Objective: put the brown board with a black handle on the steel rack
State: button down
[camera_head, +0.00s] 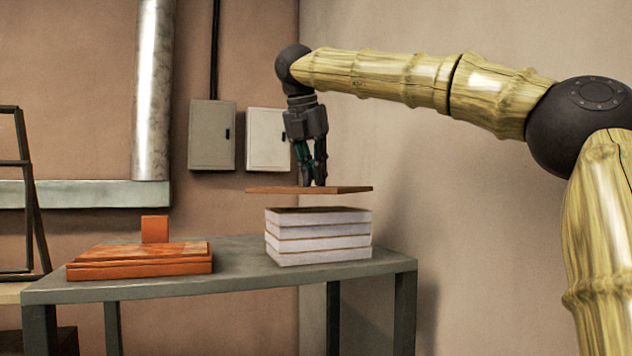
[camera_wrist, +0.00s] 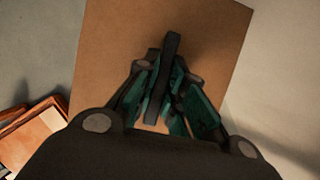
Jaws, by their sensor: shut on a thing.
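The brown board (camera_head: 345,189) hangs level from my gripper (camera_head: 314,182), a little above a stack of white-sided slabs. In the wrist view the board (camera_wrist: 112,45) fills the middle, and its black handle (camera_wrist: 172,48) stands between my fingers. My gripper (camera_wrist: 165,100) is shut on this handle. A visible gap separates the board from the stack below it. A dark metal frame (camera_head: 27,190) stands at the far left edge, partly cut off; I cannot tell if it is the steel rack.
The white-sided stack (camera_head: 318,238) stands on a grey table (camera_head: 235,275). Orange boards (camera_head: 140,262) lie at the table's left, with an upright orange block (camera_head: 155,229) by them. Two wall boxes (camera_head: 212,135) and a vertical pipe (camera_head: 153,90) are behind.

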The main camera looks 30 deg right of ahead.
jog(key=shift+s+p+x, duration=0.1)
jog(key=shift+p+x, duration=0.45)
jog(key=shift+x, duration=0.1)
jog(key=shift+s+p+x, duration=0.15)
jog(key=shift+p+x, duration=0.35)
jog(key=shift+x, duration=0.15)
jog(key=shift+a+f, duration=0.15)
jog(key=shift+f, duration=0.3)
jog(key=shift+f, duration=0.2)
jog(key=c, duration=1.5)
grip_release()
jog(key=shift+r, duration=0.1)
